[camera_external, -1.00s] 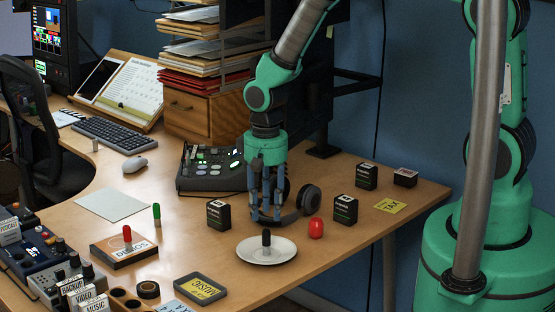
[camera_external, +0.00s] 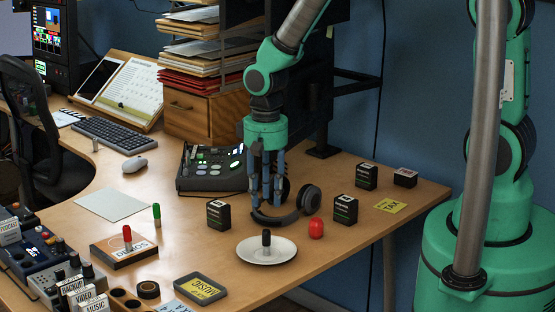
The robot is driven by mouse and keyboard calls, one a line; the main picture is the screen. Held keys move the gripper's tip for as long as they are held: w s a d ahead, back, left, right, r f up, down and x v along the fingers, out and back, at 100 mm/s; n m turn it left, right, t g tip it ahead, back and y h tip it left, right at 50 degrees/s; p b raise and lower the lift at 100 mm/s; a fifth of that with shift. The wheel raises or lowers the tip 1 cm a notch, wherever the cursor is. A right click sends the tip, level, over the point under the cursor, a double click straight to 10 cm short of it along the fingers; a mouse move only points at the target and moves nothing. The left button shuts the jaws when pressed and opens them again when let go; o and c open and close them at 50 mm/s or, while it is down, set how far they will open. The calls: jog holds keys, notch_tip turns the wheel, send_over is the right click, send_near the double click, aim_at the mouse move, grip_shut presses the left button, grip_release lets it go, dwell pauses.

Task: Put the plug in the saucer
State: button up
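A small black upright piece, which looks like the plug (camera_external: 266,238), stands in the middle of the white saucer (camera_external: 285,252) near the table's front edge. My gripper (camera_external: 266,204) points down above the table, behind the saucer and apart from the plug. Its fingers look spread, and nothing shows between them.
Black headphones (camera_external: 309,199) lie right beside and behind my gripper. Small black boxes (camera_external: 218,214) (camera_external: 345,209) and a red rounded object (camera_external: 316,228) stand around the saucer. A mixer (camera_external: 207,170) is behind. A dark tray (camera_external: 201,289) lies front left.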

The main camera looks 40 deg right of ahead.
jog(key=s+d+r+n+t, duration=0.1)
jog(key=s+d+r, duration=0.2)
jog(key=r, duration=0.9)
jog(key=s+d+r+t, duration=0.2)
jog(key=s+d+r, duration=0.1)
jog(key=r, duration=0.9)
jog(key=s+d+r+n+t, duration=0.1)
jog(key=s+d+r, duration=0.1)
jog(key=s+r, duration=0.5)
jog(key=s+d+r+n+t, duration=0.1)
jog(key=s+d+r, duration=0.1)
jog(key=s+r, duration=0.5)
jog(key=s, duration=0.5)
jog(key=shift+d+t, duration=0.25)
jog(key=shift+t, duration=0.05)
jog(key=shift+o, duration=0.2)
